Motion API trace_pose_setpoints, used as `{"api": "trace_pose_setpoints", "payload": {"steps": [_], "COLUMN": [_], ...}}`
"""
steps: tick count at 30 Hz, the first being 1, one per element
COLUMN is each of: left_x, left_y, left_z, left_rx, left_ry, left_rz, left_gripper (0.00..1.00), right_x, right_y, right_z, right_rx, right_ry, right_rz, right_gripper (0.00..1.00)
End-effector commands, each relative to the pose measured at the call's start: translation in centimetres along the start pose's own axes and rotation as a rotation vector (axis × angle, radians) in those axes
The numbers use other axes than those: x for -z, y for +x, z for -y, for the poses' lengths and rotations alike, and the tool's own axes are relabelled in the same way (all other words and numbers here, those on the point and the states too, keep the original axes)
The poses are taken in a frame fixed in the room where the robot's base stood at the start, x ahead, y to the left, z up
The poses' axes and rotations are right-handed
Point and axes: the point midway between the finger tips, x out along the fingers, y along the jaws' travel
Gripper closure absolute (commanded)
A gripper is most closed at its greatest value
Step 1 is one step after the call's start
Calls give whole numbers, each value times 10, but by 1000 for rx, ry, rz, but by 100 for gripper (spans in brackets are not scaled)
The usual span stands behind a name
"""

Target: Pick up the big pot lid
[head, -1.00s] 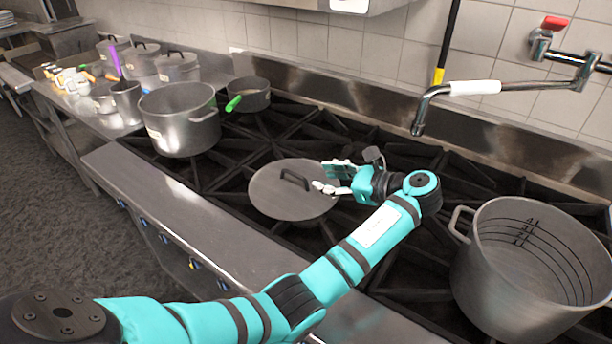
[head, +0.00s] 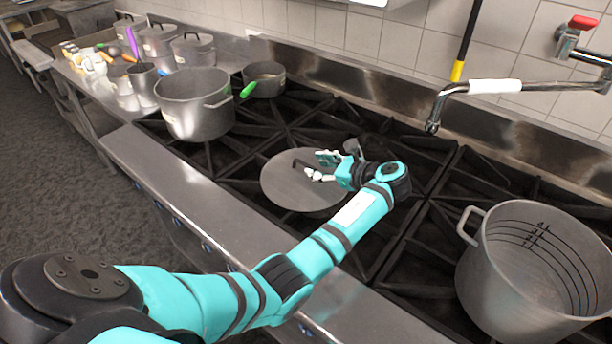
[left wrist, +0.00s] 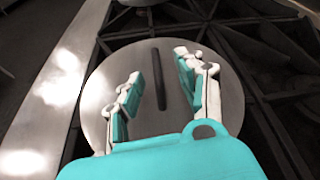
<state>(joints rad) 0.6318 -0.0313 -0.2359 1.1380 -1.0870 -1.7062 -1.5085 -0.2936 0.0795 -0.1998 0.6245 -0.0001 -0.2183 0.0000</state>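The big pot lid (head: 290,196) is a flat grey disc with a dark bar handle (head: 303,168). It lies on the black stove grates. In the left wrist view the lid (left wrist: 150,125) lies beyond my fingers, and its handle (left wrist: 160,78) shows between them. My left gripper (head: 322,166) is open at the lid's right side, its fingertips near the handle. In the left wrist view the left gripper (left wrist: 157,82) has its two fingers apart, one on each side of the handle. I cannot tell whether they touch it. My right gripper is not in view.
A large open pot (head: 535,270) stands on the grates at right, below a wall faucet (head: 480,88). Another big pot (head: 193,105) and a small green-handled pan (head: 264,80) stand at the back left. The steel front ledge (head: 180,170) is clear.

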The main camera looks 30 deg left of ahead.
Motion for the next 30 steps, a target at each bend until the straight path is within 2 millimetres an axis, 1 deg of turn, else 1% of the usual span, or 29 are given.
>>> {"api": "trace_pose_setpoints", "payload": {"steps": [1, 5, 9, 12, 17, 18, 26, 27, 30], "left_x": [-4, -9, -6, -5, -4, -5, -5, -5, -5], "left_y": [7, 26, 43, 47, 47, 47, 47, 47, 47], "left_z": [-2, -5, -5, -5, -5, -5, -5, -5, -5], "left_rx": [-5, -4, -2, -2, -1, -1, -1, -1, -1], "left_ry": [1, 2, 1, 1, 1, 1, 1, 1, 1], "left_rz": [2, 3, 1, 0, 0, 0, 0, 0, 0], "left_gripper": [62, 62, 62, 62, 62, 63, 97, 100, 100], "right_x": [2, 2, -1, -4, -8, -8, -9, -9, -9], "right_y": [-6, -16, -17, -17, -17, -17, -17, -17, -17], "right_z": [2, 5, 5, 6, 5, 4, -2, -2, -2], "right_rx": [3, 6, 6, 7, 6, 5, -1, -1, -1], "right_ry": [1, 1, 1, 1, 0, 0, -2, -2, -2], "right_rz": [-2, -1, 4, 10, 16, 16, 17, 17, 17], "right_gripper": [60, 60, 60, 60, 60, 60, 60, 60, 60]}}
